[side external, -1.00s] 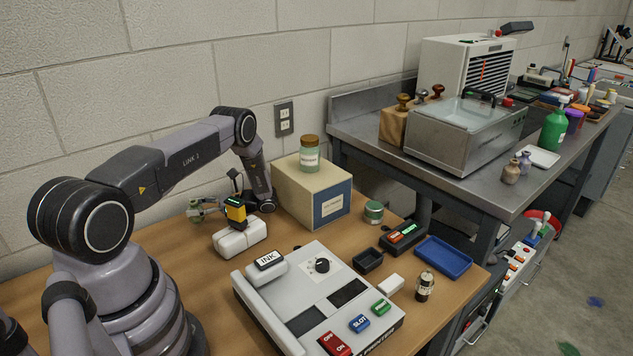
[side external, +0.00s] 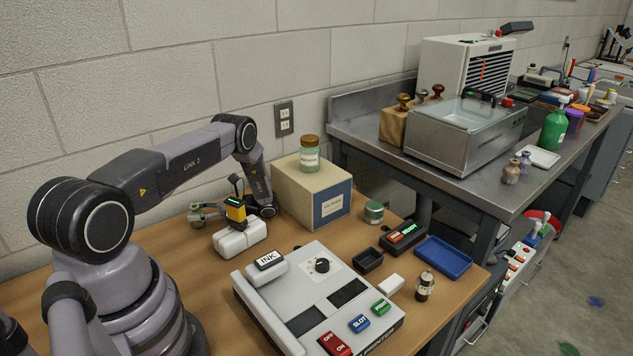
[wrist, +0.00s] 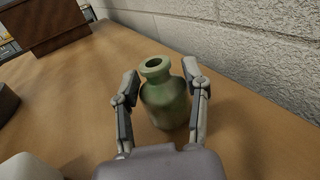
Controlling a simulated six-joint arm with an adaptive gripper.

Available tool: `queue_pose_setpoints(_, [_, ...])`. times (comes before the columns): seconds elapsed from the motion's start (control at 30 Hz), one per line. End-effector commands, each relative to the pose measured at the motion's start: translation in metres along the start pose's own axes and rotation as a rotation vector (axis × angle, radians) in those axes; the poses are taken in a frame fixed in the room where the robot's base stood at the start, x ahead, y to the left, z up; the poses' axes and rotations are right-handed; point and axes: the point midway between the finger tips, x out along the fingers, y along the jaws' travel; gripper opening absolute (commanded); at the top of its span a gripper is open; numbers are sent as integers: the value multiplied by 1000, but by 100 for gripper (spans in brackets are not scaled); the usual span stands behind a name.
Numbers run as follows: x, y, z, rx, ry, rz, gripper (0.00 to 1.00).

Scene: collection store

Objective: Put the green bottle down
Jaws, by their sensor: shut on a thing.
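The green bottle (wrist: 163,98) is upright between the two fingers of my gripper (wrist: 163,92) in the wrist view, its open neck facing up. The fingers are closed on its sides. In the side external view, my gripper (side external: 207,211) is low over the far left of the wooden table, by the wall, and the bottle (side external: 195,215) shows only as a small green patch, partly hidden by the fingers. I cannot tell whether its base touches the table.
A yellow and black device (side external: 235,211) on a white block (side external: 240,238) stands close in front of my gripper. A cream box (side external: 290,190) with a jar (side external: 309,155) on top stands to the right. Bare wood surrounds the bottle.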

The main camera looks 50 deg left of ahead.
Motion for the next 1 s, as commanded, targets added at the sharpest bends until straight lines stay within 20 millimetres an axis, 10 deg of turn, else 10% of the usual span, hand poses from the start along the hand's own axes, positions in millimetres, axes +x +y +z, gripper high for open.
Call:
queue_pose_setpoints(0.27, [0, 0, -6, 0, -1, 0, 5])
queue_pose_setpoints(0.3, [0, 0, -6, 0, -1, 0, 50])
queue_pose_setpoints(0.5, [0, 0, -5, 0, 0, 0, 76])
queue_pose_setpoints(1.0, [0, -1, 17, -1, 1, 0, 76])
